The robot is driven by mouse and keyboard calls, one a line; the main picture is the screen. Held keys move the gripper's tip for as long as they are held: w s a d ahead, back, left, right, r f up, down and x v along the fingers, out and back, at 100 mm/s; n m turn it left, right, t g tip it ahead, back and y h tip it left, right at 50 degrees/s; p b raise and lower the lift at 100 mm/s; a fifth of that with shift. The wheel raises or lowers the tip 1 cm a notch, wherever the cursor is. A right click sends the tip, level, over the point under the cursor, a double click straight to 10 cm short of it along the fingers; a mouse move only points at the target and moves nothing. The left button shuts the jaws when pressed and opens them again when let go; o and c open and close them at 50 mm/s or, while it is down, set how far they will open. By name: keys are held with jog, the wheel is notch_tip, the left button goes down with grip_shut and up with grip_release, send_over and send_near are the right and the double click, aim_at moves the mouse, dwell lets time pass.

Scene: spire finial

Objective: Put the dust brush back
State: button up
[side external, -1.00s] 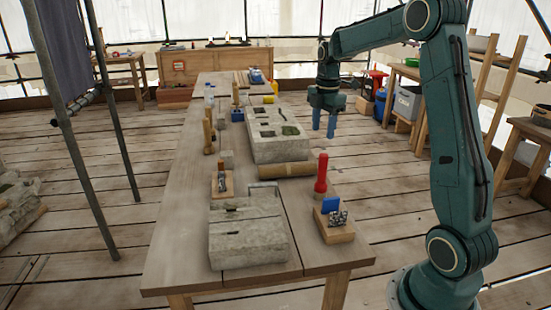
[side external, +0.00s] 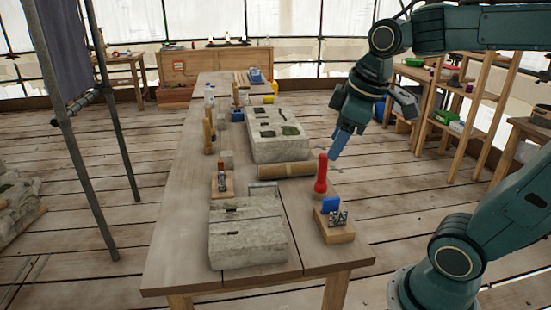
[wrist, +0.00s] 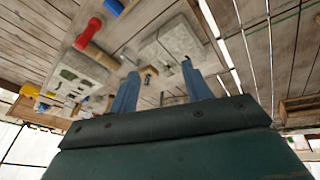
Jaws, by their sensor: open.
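No thing in view can be told for certain as the dust brush. A red tool with a wider top (side external: 321,175) stands on the table near its right edge; it also shows in the wrist view (wrist: 88,33). A small wooden block (side external: 336,233) with a blue piece (side external: 330,204) and a grey patterned piece is just nearer the camera. My gripper (side external: 338,145) is tilted, off the table's right side, above and beyond the red tool in the picture. Its blue fingers (wrist: 162,90) are apart and empty in the wrist view.
The long wooden table (side external: 180,235) carries a near stone block (side external: 245,240), a far stone panel (side external: 275,140) and a wooden roller (side external: 286,170). Another small wooden block (side external: 222,187) holds an upright tool. Several upright tools line the left side. Shelves stand at the right.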

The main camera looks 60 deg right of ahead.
jog(key=s+a+f+m+t, duration=0.1)
jog(key=s+a+f+m, duration=0.1)
jog(key=s, duration=0.5)
jog(key=shift+a+f+m+y, duration=0.3)
jog(key=shift+a+m, duration=0.6)
jog(key=shift+a, duration=0.2)
